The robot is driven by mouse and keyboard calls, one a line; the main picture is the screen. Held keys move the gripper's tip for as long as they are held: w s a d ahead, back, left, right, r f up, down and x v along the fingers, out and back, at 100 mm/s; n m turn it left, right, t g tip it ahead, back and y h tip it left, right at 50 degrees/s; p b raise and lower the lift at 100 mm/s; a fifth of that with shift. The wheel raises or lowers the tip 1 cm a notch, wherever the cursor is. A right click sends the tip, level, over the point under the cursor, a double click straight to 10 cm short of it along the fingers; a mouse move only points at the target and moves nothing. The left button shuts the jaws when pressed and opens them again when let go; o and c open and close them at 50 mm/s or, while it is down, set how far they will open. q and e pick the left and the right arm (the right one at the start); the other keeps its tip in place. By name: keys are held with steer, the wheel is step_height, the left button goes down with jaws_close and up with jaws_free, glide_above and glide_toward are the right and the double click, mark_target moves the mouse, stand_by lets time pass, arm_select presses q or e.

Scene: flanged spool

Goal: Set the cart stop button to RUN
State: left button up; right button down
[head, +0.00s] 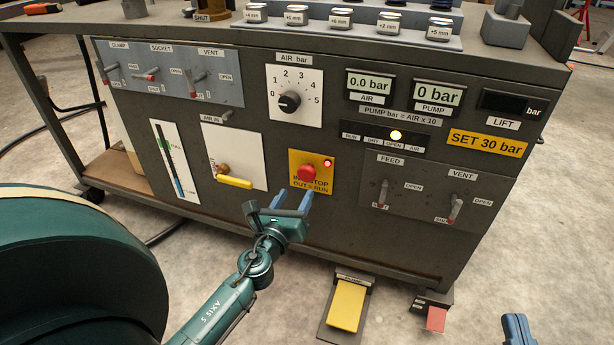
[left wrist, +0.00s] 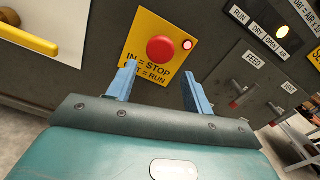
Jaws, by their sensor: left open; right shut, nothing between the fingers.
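The cart stop button is a round red knob (head: 306,174) on a yellow plate (head: 325,185) on the cart's front panel. The plate reads IN = STOP, OUT = RUN, partly covered in both views. A small red lamp (head: 327,163) glows at its upper right. The red knob also shows in the left wrist view (left wrist: 160,50). My left gripper (head: 292,201) is open and empty, just below and in front of the button, its blue fingers pointing at the panel. They look apart from the knob. My right gripper (head: 518,328) shows only partly at the bottom right edge, away from the cart.
A yellow-handled valve (head: 235,181) sticks out left of the button. FEED and VENT levers (head: 383,193) are to its right. A yellow pedal (head: 346,305) and a red pedal (head: 436,318) stand on the floor below. A large teal drum shape fills the lower left.

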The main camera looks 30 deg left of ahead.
mark_target(306, 178)
arm_select(q)
steer(key=x, duration=0.9)
steer(key=shift+b, duration=0.4)
arm_select(e)
steer(key=shift+f, duration=0.15)
arm_select(q)
steer(key=shift+c, duration=0.4)
steer(key=c, duration=1)
steer(key=shift+s+d+f, duration=0.1)
steer(key=shift+s+d, duration=0.05)
steer(key=shift+s, duration=0.3)
steer(key=shift+s+d, duration=0.15)
steer(key=shift+s, duration=0.25)
steer(key=o, duration=1.1)
arm_select(e)
steer(key=shift+s, duration=0.45)
arm_select(q)
steer(key=shift+s, duration=0.1)
